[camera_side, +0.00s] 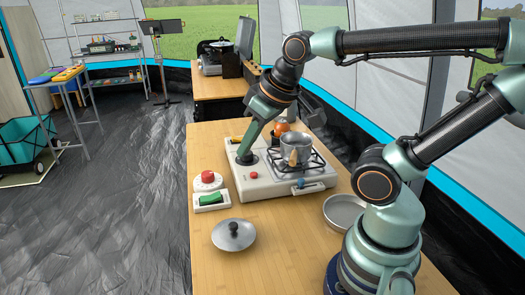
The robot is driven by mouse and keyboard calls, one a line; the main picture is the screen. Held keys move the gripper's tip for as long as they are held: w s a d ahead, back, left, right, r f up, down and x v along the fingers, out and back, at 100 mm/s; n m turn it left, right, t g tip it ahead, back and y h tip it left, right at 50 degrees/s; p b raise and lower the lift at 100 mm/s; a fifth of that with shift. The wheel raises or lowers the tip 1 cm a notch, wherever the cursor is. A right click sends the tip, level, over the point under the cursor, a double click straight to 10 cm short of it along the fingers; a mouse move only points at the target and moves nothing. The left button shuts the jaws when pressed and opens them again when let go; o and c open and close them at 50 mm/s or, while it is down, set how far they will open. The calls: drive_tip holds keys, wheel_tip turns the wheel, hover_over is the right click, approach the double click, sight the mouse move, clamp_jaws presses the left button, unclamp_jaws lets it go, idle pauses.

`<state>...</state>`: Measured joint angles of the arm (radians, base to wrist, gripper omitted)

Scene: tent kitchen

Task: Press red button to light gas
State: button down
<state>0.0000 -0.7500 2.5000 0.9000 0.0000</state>
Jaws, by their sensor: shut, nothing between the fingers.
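A white camping gas stove (262,189) stands on the wooden table. A small red button (253,174) is on its near side, left of a blue one (300,184). My gripper (245,157) is shut and points down at the left part of the stove. Its tips are at a dark round spot there, behind the red button in the picture. I cannot tell whether the tips touch the stove. A larger red knob (208,177) sits on a separate white unit left of the stove.
A metal pot (297,148) stands on the stove's burner grate. A green switch (210,199) lies left of the stove. A lid (233,235) lies in front and a round pan (343,211) at right. The table (215,278) is bare at the front left.

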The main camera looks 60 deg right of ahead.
drive_tip(key=m+g, duration=0.7)
drive_tip(key=m, duration=0.2)
hover_over(254, 173)
drive_tip(key=w, duration=0.2)
wheel_tip(254, 173, down, 4)
drive_tip(key=r, duration=0.1)
drive_tip(key=shift+d+f+y, duration=0.4)
drive_tip(key=shift+d+f, duration=0.2)
drive_tip(key=shift+d, duration=0.3)
drive_tip(key=shift+s, duration=0.1)
drive_tip(key=f, duration=0.4)
drive_tip(key=s+a+f, duration=0.1)
drive_tip(key=f, duration=0.8)
drive_tip(key=shift+s+a+f, duration=0.3)
drive_tip(key=shift+a+f, duration=0.05)
drive_tip(key=shift+f, duration=0.05)
